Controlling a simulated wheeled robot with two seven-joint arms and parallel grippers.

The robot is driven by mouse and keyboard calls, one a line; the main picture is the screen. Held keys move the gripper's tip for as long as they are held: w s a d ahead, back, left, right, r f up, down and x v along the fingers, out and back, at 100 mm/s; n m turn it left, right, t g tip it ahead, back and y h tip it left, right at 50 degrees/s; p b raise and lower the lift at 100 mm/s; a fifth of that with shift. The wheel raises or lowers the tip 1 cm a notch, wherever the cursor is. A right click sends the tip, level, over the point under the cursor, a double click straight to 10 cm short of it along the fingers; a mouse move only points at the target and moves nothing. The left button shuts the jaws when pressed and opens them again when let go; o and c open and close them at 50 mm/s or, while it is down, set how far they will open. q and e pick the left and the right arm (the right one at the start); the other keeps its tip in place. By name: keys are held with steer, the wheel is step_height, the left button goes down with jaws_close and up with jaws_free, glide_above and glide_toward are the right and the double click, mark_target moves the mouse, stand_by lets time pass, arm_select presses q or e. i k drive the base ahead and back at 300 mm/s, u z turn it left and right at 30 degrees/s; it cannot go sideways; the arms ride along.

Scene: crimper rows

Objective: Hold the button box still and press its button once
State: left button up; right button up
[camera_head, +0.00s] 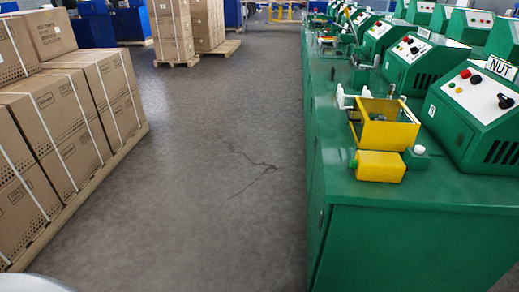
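The nearest green control box (466,115), labelled NUT, stands at the right on the machine bench. Its white sloped panel has a red button (465,74), a black knob (505,101) and smaller buttons. A yellow block (381,167) with a small green piece on its left end sits near the bench's front end. A small green block with a white top (418,151) is beside it. Neither of my grippers is in view.
The green bench (408,233) runs away along the right, with an open yellow box (384,132) and more control boxes (423,66) behind. Strapped cartons (68,107) on pallets line the left. The grey floor aisle (222,165) between is clear, with a crack.

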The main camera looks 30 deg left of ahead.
mark_target(352, 163)
steer(key=u, duration=0.4)
steer(key=k, duration=0.65)
steer(key=z, duration=0.9)
steer(key=i, duration=1.5)
steer(key=u, duration=0.95)
steer(key=i, duration=0.4)
steer(key=u, duration=0.45)
